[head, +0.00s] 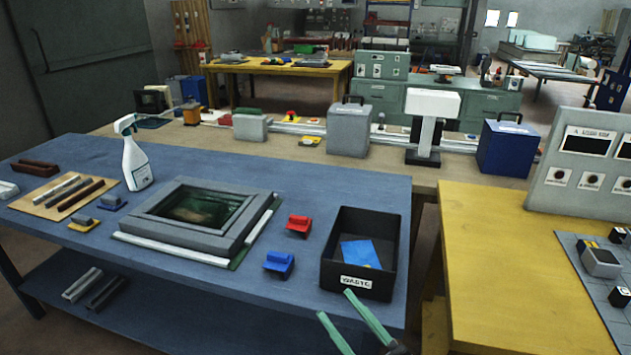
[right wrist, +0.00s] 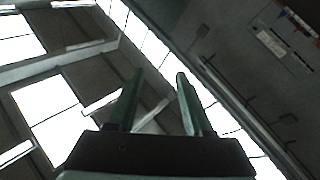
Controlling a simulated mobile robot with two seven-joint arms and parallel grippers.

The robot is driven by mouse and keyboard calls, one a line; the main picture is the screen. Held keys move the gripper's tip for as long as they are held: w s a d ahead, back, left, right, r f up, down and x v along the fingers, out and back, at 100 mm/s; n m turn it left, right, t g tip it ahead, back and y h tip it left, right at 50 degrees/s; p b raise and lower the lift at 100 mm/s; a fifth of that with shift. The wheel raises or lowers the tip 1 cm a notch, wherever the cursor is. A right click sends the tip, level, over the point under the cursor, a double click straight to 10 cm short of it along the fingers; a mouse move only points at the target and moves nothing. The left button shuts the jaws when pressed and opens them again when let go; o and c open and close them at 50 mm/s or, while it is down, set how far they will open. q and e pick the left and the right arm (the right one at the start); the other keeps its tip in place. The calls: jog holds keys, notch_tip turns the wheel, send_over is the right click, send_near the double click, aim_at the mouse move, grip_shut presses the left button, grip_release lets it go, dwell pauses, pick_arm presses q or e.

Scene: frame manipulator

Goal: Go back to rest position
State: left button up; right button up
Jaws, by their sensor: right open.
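My right gripper (head: 352,318) shows at the bottom of the head view, in front of the waste box and near the blue table's front edge. Its two green fingers are apart with nothing between them. In the right wrist view the same gripper (right wrist: 158,88) points up toward the ceiling and bright skylights, open and empty. My left gripper is not in the head view.
A blue table (head: 300,180) holds a grey frame (head: 170,230), a black waste box (head: 335,283) with a blue sheet inside, a red block (head: 299,226), a blue block (head: 279,264) and a spray bottle (head: 135,160). A yellow table (head: 490,270) stands at the right.

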jog(key=s+d+f+m+g+h, duration=0.15)
jog(key=d+f+m+h, duration=0.3)
jog(key=f, duration=0.45)
jog(key=s+d+f+m+g+h, duration=0.15)
jog(key=d+f+m+h, duration=0.3)
jog(key=f, duration=0.45)
jog(key=s+d+f+m+g+h, duration=0.1)
jog(key=s+d+f+g+h, duration=0.2)
jog(key=s+f, duration=0.7)
jog(key=shift+d+f+g+p, duration=0.15)
jog(key=shift+f+g+p, duration=0.2)
jog(key=shift+f+g, duration=0.3)
jog(key=shift+r, duration=0.1)
